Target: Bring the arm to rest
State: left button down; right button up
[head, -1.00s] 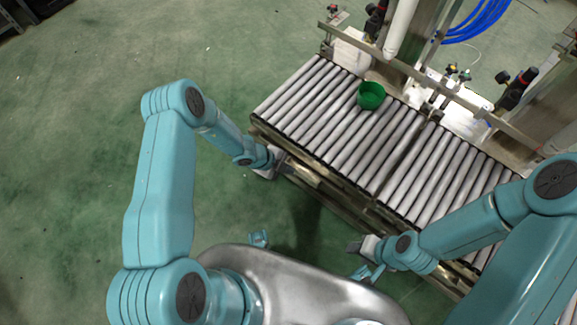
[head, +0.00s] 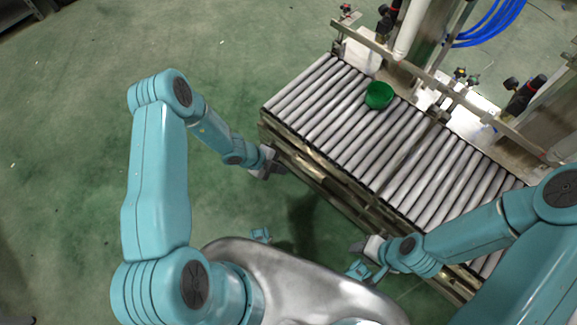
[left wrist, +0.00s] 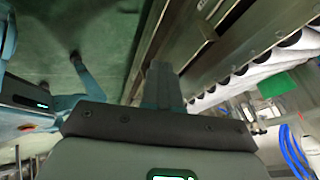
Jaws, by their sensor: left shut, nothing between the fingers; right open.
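My left gripper (head: 272,164) is shut and empty beside the near left side of the roller conveyor, low against its frame. In the left wrist view its closed fingers (left wrist: 161,85) point along the conveyor's metal side. My right gripper (head: 357,248) is in front of the conveyor's near side, close to my body. Its fingers are small in the head view, and nothing shows between them. My left arm is bent at the elbow, and my right arm reaches in from the right over the conveyor's near edge.
A roller conveyor (head: 345,130) runs from upper left to lower right. A green cup (head: 379,95) sits on its rollers near the far side. Blue hoses (head: 490,25) lie behind. Green floor (head: 70,130) is clear on the left.

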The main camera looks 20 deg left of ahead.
pick_arm(q)
jog(key=p+v, duration=0.2)
jog(key=v, duration=0.5)
jog(key=shift+w+f, duration=0.1)
